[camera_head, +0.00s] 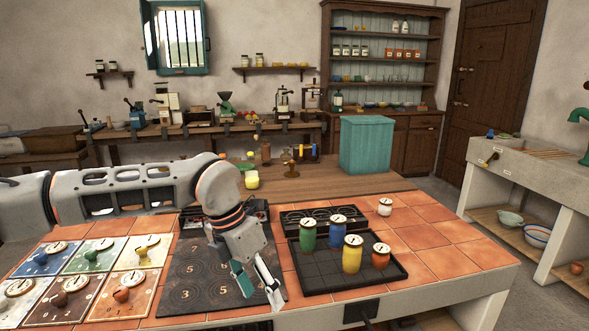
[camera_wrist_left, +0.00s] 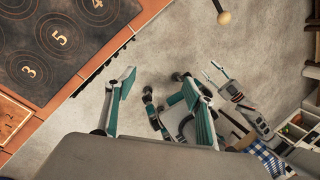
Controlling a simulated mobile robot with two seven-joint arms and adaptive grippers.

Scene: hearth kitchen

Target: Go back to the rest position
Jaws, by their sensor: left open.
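The numbered board also shows in the left wrist view (camera_wrist_left: 40,45), off to the upper left. A grey arm with small prongs (camera_wrist_left: 222,78) shows in the left wrist view. It looks like my right arm, but its jaw state is unclear. No right gripper shows in the head view.
A black tray (camera_head: 318,285) with green, blue, yellow and orange jars stands right of my left gripper. A white jar (camera_head: 385,206) stands behind it. Coloured cards (camera_head: 100,258) with knobbed pieces lie at the left. A teal box (camera_head: 366,146) stands at the back.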

